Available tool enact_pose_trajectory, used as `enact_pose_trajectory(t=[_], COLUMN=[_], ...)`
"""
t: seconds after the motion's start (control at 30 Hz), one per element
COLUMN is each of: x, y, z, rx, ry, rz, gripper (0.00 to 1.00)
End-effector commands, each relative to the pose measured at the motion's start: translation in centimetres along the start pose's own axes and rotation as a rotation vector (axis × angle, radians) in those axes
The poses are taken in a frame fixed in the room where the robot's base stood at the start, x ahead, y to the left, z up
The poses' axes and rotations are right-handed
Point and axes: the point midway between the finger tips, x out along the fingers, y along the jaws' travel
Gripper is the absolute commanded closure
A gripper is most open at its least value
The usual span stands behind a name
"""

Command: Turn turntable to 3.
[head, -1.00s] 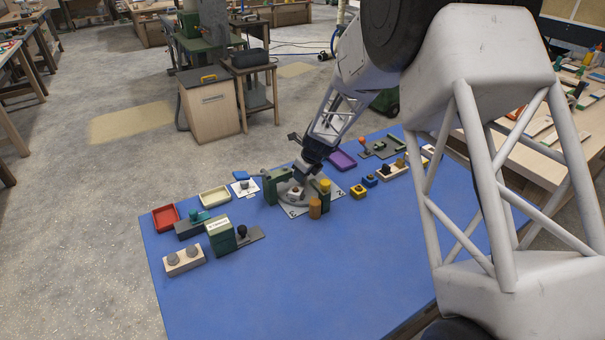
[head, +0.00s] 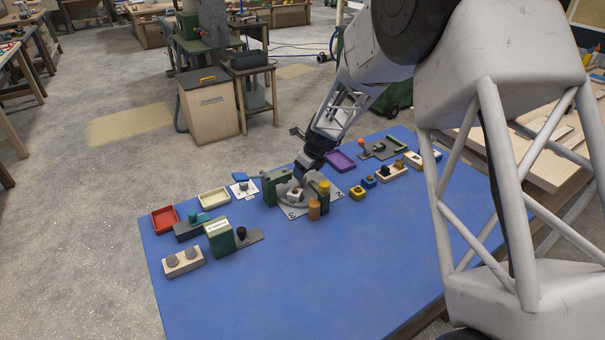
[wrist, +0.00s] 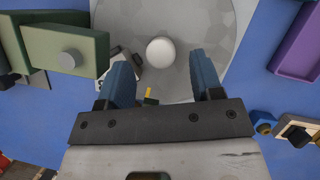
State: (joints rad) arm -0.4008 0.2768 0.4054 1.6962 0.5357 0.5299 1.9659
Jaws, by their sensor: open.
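The turntable (head: 284,203) is a grey disc on a white plate marked with a 3 at its front left and a 2 at its right. It also fills the top of the wrist view (wrist: 205,22), with a round white knob (wrist: 160,52) on it. My gripper (head: 301,178) is over the disc, seen from behind in the head view. In the wrist view my gripper (wrist: 163,72) is open, with two blue fingers apart. The knob lies just beyond and between the fingertips; contact is not visible. A pointer is not clearly readable.
A green block (head: 270,189) stands close left of the disc, also large in the wrist view (wrist: 62,48). A purple tray (head: 341,162) lies behind.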

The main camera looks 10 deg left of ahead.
Motion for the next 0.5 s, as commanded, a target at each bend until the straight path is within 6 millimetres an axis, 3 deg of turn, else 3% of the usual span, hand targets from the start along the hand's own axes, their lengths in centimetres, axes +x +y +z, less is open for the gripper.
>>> enact_pose_trajectory(t=[0.3, 0.5], x=[-3.8, -4.6], y=[0.0, 0.0], z=[0.1, 0.0], rx=[0.000, 0.000], ry=[-0.001, 0.000], rz=[-0.001, 0.000], gripper=[0.40, 0.40])
